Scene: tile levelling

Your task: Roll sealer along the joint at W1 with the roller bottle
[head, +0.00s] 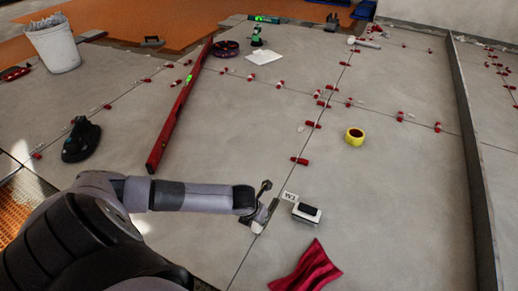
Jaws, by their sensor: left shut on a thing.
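The W1 label (290,197) is a small white card on the grey tiles, just right of a joint (247,253) that runs from the front up through the floor. My left gripper (262,212) is low over this joint, left of the label. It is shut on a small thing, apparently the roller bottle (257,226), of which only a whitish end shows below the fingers. Whether that end touches the joint I cannot tell. My right gripper is not in view.
A black-and-white block (307,212) lies right of the label, and a red cloth (306,268) in front of it. Red clips (300,161) sit along the joints. Yellow tape (355,136) and a long red level (180,105) lie farther back. A grey upright edge (470,135) bounds the right.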

